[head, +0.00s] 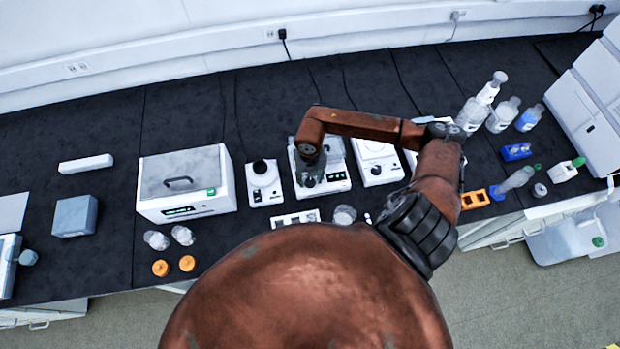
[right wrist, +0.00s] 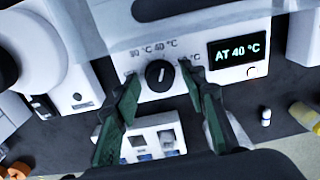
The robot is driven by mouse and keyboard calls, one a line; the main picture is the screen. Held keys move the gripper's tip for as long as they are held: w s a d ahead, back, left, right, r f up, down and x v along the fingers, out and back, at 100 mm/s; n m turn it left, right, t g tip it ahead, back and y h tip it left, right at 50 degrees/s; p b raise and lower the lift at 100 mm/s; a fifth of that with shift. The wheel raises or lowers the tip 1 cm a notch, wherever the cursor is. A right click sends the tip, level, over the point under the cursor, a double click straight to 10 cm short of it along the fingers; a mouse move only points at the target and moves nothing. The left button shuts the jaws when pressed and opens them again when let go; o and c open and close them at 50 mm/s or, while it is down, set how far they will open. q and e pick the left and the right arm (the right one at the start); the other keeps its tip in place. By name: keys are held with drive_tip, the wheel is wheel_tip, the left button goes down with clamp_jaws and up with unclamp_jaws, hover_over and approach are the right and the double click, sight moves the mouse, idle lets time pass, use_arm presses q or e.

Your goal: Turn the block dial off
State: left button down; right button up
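The block dial (right wrist: 158,75) is a round black knob on the white front panel of the block heater (right wrist: 215,78). Its light pointer mark is upward, near the printed temperature labels, one reading 40 °C. The panel's display (right wrist: 240,50) reads "AT 40 °C". My right gripper (right wrist: 161,76) is open, with its green fingers apart on either side of the dial in the right wrist view; I cannot tell whether they touch it. In the head view the right gripper (head: 311,180) is over the heater's front (head: 338,178) and hides the dial. My left gripper is not in view.
A white instrument (head: 265,184) stands left of the heater and another (head: 378,162) right of it. A white tray (head: 296,219) lies in front. A large lidded box (head: 185,205) is further left. Bottles (head: 480,105) stand at the right. Black bench shows between them.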

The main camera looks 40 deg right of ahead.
drive_tip(key=c, duration=0.5)
clamp_jaws()
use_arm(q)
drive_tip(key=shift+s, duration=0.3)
